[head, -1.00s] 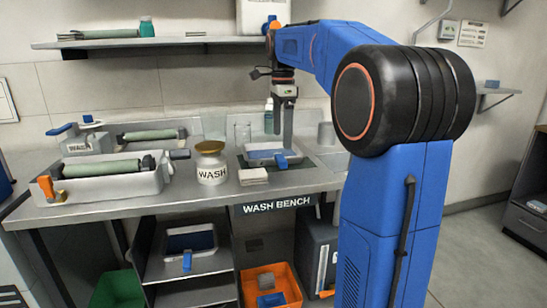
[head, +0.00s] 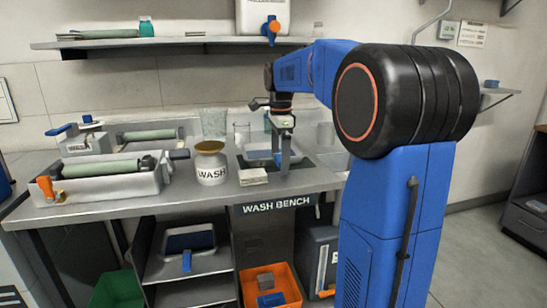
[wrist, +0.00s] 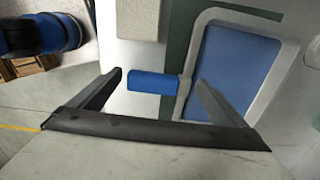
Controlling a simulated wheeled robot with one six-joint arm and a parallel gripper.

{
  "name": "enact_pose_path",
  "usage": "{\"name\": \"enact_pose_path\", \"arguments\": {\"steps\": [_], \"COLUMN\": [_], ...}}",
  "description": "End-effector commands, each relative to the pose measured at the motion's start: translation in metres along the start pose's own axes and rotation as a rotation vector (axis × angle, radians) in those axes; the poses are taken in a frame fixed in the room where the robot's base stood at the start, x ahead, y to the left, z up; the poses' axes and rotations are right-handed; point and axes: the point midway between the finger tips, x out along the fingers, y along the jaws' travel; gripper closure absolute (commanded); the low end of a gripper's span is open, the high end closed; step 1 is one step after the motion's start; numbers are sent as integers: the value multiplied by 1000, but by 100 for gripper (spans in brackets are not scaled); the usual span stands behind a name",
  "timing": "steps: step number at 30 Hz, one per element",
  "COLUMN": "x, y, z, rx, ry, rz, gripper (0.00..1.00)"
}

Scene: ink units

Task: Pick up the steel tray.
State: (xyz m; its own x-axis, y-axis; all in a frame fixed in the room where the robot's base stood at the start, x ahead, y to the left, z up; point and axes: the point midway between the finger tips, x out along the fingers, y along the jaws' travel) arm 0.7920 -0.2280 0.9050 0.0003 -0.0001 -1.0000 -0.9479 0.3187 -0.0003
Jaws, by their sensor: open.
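The steel tray (head: 256,155) lies on the wash bench, a shallow pale-rimmed tray with a blue inside. In the wrist view the tray (wrist: 246,70) fills the right side, and its blue handle (wrist: 152,83) points left. My gripper (wrist: 158,80) is open, with one finger on each side of the handle; no clear contact shows. In the head view my gripper (head: 284,170) is low over the tray's right part and hides some of it, including most of the handle.
Roller units (head: 110,175) fill the bench's left. A shelf (head: 160,40) hangs above. Below are another blue-lined tray (head: 190,242), an orange bin (head: 270,287) and a green bin (head: 117,291).

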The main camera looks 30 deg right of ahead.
Motion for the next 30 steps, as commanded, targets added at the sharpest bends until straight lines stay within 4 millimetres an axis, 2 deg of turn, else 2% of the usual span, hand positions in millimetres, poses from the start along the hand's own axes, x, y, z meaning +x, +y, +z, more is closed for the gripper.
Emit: {"name": "enact_pose_path", "arguments": {"steps": [2,3,8,16,20,30], "x": [0,0,0,-1,-9,-67], "y": [0,0,0,0,0,-1], "z": [0,0,0,0,0,0], "rx": [0,0,0,0,0,0], "ry": [0,0,0,0,0,0], "rz": [0,0,0,0,-1,-3], "gripper": [4,9,47,47,47,47]}}
